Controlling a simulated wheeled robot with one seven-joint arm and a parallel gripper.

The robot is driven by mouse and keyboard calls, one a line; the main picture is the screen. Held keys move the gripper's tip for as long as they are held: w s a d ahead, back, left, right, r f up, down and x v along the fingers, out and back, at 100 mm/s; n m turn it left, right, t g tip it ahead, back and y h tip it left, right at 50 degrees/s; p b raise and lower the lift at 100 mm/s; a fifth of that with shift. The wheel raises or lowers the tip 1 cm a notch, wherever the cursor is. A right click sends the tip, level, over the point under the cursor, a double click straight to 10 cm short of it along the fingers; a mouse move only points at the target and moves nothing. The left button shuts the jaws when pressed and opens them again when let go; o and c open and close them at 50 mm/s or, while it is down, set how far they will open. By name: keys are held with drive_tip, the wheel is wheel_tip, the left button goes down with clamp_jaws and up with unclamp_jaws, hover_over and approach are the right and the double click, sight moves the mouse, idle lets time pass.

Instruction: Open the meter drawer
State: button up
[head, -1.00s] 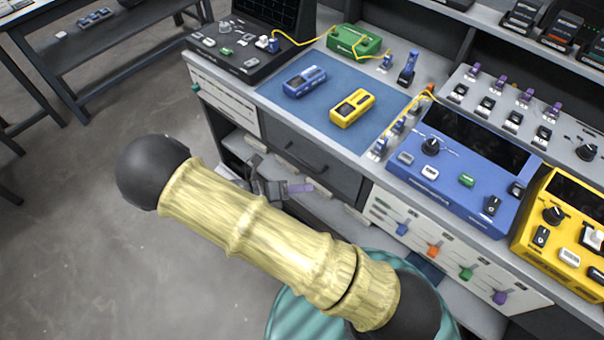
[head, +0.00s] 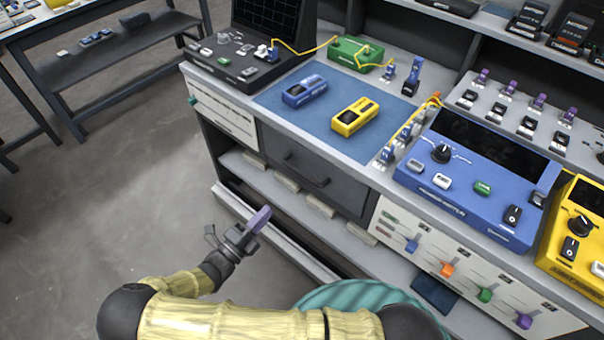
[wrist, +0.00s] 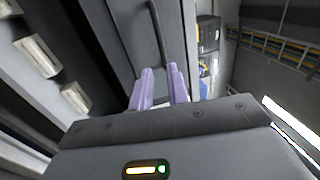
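The dark grey drawer (head: 340,192) is closed in the bench front, below the blue mat. Its dark bar handle (head: 307,169) runs along its front. My gripper (head: 262,216) is low in front of the bench, apart from the drawer. In the wrist view, its two purple fingers (wrist: 160,86) stand apart with nothing between them. The drawer handle (wrist: 158,38) lies beyond the fingertips there, with a gap. No contact shows.
A blue meter (head: 304,91) and a yellow meter (head: 354,117) lie on the mat (head: 285,112). A lower shelf (head: 240,163) with several pale blocks is under the drawer. A panel with coloured sliders (head: 446,270) is to the right. Open floor lies left.

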sight(302, 174)
drive_tip(key=x, duration=1.6)
clamp_jaws()
